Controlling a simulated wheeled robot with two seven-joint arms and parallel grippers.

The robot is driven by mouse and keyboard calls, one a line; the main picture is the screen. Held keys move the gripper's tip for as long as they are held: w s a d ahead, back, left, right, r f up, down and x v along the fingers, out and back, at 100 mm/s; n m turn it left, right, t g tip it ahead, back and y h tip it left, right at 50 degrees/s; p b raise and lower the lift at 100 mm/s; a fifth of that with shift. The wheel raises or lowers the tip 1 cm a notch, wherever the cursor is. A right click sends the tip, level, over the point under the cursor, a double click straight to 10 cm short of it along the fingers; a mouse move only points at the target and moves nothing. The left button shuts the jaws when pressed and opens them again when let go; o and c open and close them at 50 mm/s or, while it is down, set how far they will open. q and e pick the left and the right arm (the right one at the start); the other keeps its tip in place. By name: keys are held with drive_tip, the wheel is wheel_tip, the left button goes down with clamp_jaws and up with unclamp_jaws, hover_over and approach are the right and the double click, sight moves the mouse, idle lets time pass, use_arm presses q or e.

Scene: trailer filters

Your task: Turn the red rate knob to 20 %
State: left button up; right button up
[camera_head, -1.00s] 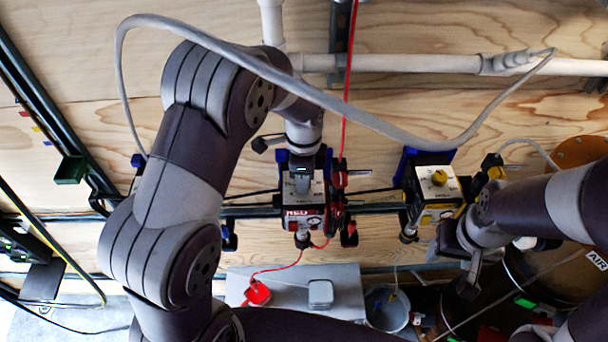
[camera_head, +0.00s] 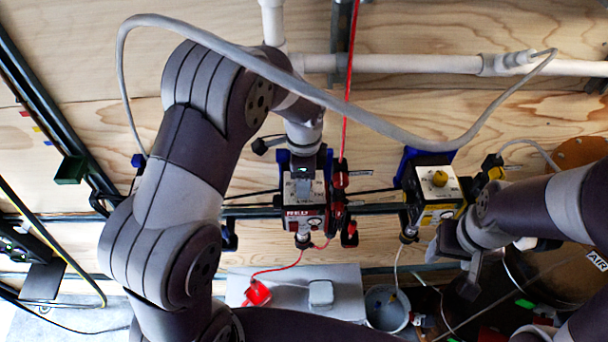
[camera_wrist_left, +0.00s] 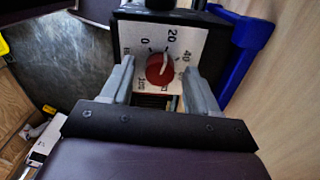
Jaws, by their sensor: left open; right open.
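The red rate knob (camera_wrist_left: 160,69) sits on a white dial plate (camera_wrist_left: 178,36) marked 0, 20, 40 and 100 in the left wrist view. I cannot tell its exact setting. My left gripper (camera_wrist_left: 158,78) is open, with one finger on each side of the knob; I cannot tell if they touch it. In the head view my left gripper (camera_head: 302,186) is over the pump labelled RED (camera_head: 304,212) and hides its knob. My right gripper (camera_head: 459,272) is open and empty, below and right of the yellow-knobbed pump (camera_head: 436,188).
A blue bracket (camera_wrist_left: 237,45) stands close beside the dial. A red line (camera_head: 350,90) runs down to the red pump. A barrel (camera_head: 560,275) is at right.

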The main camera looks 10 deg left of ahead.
use_arm(q)
drive_tip(key=shift+w+r, duration=0.1)
drive_tip(key=shift+r, duration=0.15)
wheel_tip(320, 180, up, 6)
drive_tip(key=shift+r+b, duration=0.2)
drive_tip(key=shift+b, duration=0.65)
wheel_tip(320, 180, up, 6)
drive_tip(key=p, duration=0.4)
drive_tip(key=shift+f, duration=0.15)
drive_tip(key=s+a+f+n+b, duration=0.3)
drive_tip(key=s+f+n+b, duration=0.3)
drive_tip(key=f, duration=0.3)
drive_tip(key=s+a+f+n+t+b, duration=0.1)
drive_tip(key=s+a+f+n+b, duration=0.2)
drive_tip(key=s+f+n+b, duration=0.3)
wheel_tip(320, 180, down, 3)
drive_tip(key=s+n, duration=0.2)
drive_tip(key=n, duration=0.1)
drive_tip(key=shift+s+f+n+b, duration=0.15)
drive_tip(key=shift+s+n+b, duration=0.15)
drive_tip(key=shift+b, duration=0.1)
